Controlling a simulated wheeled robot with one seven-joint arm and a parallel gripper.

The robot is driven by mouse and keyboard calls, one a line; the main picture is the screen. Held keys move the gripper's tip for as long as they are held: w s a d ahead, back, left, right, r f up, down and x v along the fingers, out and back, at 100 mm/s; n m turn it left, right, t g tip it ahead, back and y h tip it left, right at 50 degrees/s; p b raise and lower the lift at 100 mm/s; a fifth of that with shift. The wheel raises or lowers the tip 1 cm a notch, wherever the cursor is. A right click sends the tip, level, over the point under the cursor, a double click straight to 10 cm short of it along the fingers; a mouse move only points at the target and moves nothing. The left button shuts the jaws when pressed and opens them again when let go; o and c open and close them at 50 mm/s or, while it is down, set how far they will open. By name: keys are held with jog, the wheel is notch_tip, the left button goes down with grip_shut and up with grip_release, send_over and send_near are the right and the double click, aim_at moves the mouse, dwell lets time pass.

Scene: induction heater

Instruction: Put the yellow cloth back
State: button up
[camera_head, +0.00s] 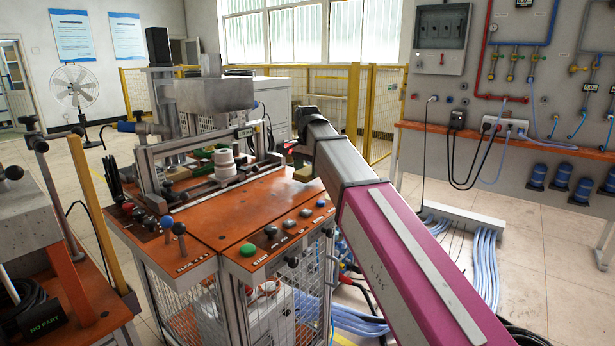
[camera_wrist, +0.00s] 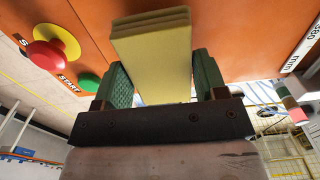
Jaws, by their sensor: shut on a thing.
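The yellow cloth (camera_wrist: 152,50) is a folded, layered pad between the two green-padded fingers of my gripper (camera_wrist: 160,78) in the wrist view. My gripper is shut on it. In the head view a small yellowish part of the cloth (camera_head: 303,173) shows below the end of my arm, at the right rear of the orange machine table (camera_head: 225,218). My fingers are mostly hidden there by the arm. The orange surface lies beyond the cloth in the wrist view; whether the cloth touches it I cannot tell.
The machine table carries a green start button (camera_head: 248,249), several knobs and levers, and white stacked cylinders (camera_head: 226,162) under a metal frame. A red button (camera_wrist: 50,52) with a yellow collar shows in the wrist view. Yellow fencing (camera_head: 345,110) stands behind; cables lie on the floor at right.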

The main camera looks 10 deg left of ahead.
aim_at(308, 170)
notch_tip(308, 170, down, 2)
jog(key=shift+f, duration=0.1)
jog(key=o, duration=0.9)
jog(key=shift+c, duration=0.2)
notch_tip(308, 170, up, 12)
